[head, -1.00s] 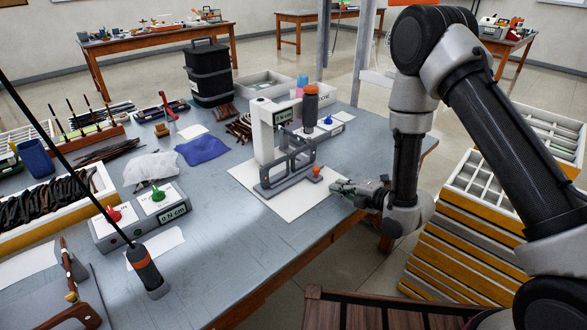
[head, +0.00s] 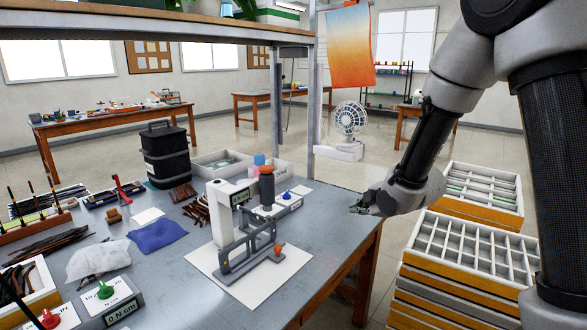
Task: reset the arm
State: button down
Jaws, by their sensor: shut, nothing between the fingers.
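The workbench (head: 330,232) lies to the left. A white and grey press-like fixture (head: 222,215) with an orange-topped post stands on a white sheet (head: 245,292), left of and apart from my gripper. No eyeglass frame can be made out clearly.
Stacked compartment trays (head: 470,250) stand at the right, close to my arm. A black case (head: 165,155), a blue cloth (head: 157,236) and a box with a green knob (head: 106,291) are on the bench. A shelf (head: 150,22) hangs above. A white fan (head: 350,120) stands behind.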

jog(key=s+d+r+m+g+h, duration=0.2)
jog(key=s+d+r+m+h, duration=0.2)
jog(key=s+d+r+m, duration=0.75)
jog(key=s+d+r+m+g, duration=0.1)
jog(key=s+d+r+m, duration=0.1)
jog(key=s, duration=0.8)
jog(key=s+d+r+m+g, duration=0.2)
jog(key=s+d+m, duration=0.2)
jog(key=s, duration=0.7)
jog(key=shift+s+m, duration=0.25)
jog(key=shift+m, duration=0.2)
jog(key=shift+a+r, duration=0.1)
